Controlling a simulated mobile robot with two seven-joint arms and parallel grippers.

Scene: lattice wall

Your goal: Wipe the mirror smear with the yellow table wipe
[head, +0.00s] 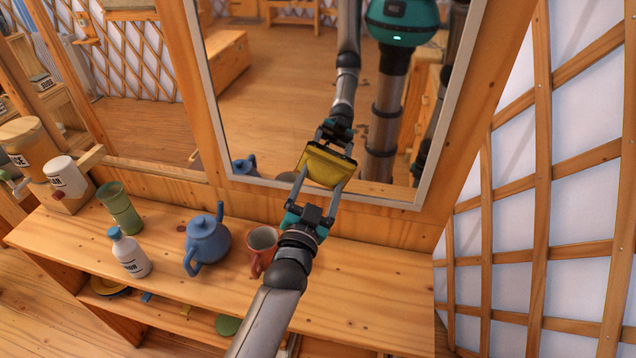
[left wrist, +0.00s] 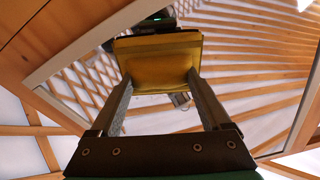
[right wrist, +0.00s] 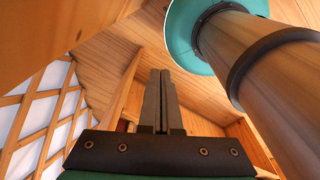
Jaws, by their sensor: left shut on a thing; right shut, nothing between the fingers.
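The yellow table wipe (head: 326,167) is held up before the lower part of the mirror (head: 285,110) by my left gripper (head: 320,182). The gripper is shut on the wipe, one finger at each side; the wipe also shows between the fingers in the left wrist view (left wrist: 160,62). The wipe is very close to the glass, near its own reflection; I cannot tell whether it touches. I cannot make out a smear on the glass; the wipe and arm hide part of it. My right gripper (right wrist: 160,100) is shut and empty in the right wrist view.
Below the mirror is a wooden shelf (head: 360,290) with a blue teapot (head: 206,240), a red mug (head: 262,248), a white bottle (head: 129,253) and a green cup (head: 120,208). Canisters (head: 68,178) stand at the left. A lattice wall (head: 540,200) is at the right.

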